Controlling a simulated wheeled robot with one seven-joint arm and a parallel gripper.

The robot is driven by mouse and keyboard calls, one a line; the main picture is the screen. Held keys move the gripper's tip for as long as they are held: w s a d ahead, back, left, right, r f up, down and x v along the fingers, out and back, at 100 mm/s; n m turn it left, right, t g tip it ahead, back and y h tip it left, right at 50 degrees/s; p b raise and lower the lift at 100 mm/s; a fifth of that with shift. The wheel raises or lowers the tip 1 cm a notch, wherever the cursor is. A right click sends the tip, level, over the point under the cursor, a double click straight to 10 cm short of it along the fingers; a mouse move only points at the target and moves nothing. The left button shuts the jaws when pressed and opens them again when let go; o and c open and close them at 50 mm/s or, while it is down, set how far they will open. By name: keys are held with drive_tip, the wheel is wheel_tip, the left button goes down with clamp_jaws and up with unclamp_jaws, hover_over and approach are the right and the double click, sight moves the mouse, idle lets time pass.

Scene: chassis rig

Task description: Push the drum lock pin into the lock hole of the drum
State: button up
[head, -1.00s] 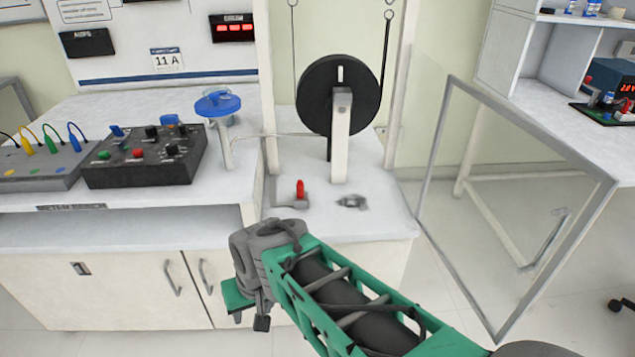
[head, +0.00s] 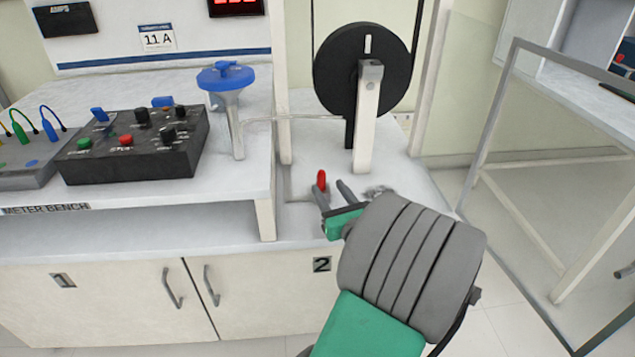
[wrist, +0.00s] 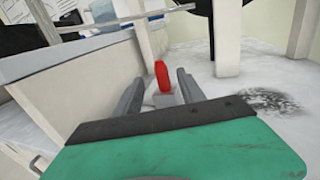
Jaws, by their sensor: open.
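The black drum (head: 335,75) stands upright at the back of the bench behind a white post (head: 366,125). A white slot mark (head: 368,43) shows on its face; I cannot tell whether this is the lock hole. A small upright red-handled piece (head: 321,180) stands on the bench in front of the drum. I cannot tell whether it is the lock pin. My gripper (head: 334,190) is open at this piece. In the wrist view the red piece (wrist: 162,75) shows between the two grey fingers, with gaps on both sides. Its base is partly hidden.
A blue-topped stand (head: 226,80) and a black control box (head: 135,145) are on the bench to the left. A dark grey patch or part (head: 378,191) lies right of my gripper. An open framed clear door (head: 495,120) stands at the right.

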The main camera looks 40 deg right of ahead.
sight(324, 180)
drive_tip(key=b+x, duration=0.1)
drive_tip(key=x, duration=0.3)
drive_tip(key=shift+d+f, duration=0.1)
drive_tip(key=shift+d, duration=0.05)
drive_tip(key=shift+c, duration=0.5)
clamp_jaws()
